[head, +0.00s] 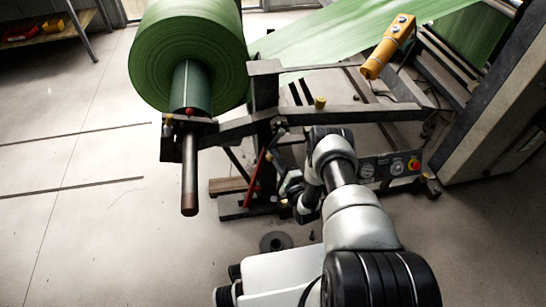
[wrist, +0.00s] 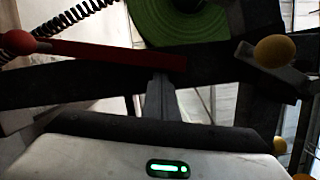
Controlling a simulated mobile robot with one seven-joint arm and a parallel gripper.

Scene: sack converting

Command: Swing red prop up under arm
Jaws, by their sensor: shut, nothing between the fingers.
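The red prop (head: 257,172) is a slim red bar on the unwind stand, slanting steeply below the dark support arm (head: 232,127) in the head view. In the wrist view the red prop (wrist: 115,54) runs across the upper left, with a red ball knob (wrist: 18,42) at its left end. The dark arm (wrist: 215,75) crosses behind it. My gripper (wrist: 160,82) is shut and empty, its fingertips close to the prop's right end. I cannot tell whether they touch. In the head view my wrist partly hides the gripper beside the prop.
A large green roll (head: 185,50) sits on a shaft above the arm. A yellow pendant (head: 388,46) hangs at the upper right. A control panel (head: 390,167) is right of my arm. A yellow knob (wrist: 276,51) is near the gripper. Floor at the left is clear.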

